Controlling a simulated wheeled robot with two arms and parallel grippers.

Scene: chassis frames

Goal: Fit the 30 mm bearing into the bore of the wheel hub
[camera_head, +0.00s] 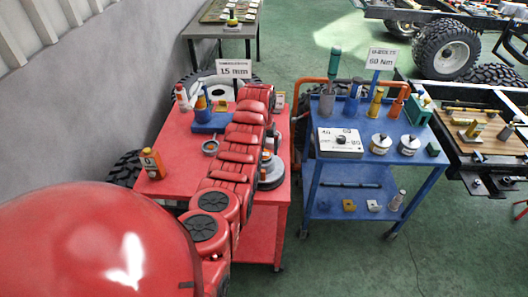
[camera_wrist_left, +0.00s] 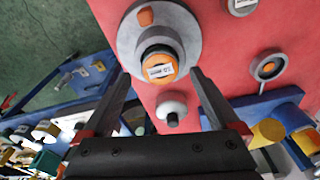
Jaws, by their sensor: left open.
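The wheel hub seems to be the round grey piece (camera_wrist_left: 194,37) on the red cart top; it also shows in the head view (camera_head: 271,179), partly hidden by my arm. A dark round part with an orange, labelled top (camera_wrist_left: 161,69) stands at its middle; I cannot tell whether this is the bearing. A grey ring with an orange centre (camera_wrist_left: 268,67) lies apart from the hub. My left gripper (camera_wrist_left: 160,76) is open, with its fingers on either side of the orange-topped part, holding nothing visible. In the head view, my arm hides most of this gripper. My right gripper is not in view.
On the red cart (camera_head: 178,178) stand an orange bottle (camera_head: 152,164), a blue block (camera_head: 208,125) and a "15" sign (camera_head: 233,69). A blue cart (camera_head: 319,176) on the right carries cans, bottles and a "60 Nm" sign (camera_head: 382,59). A white piece (camera_wrist_left: 171,107) stands close to the hub.

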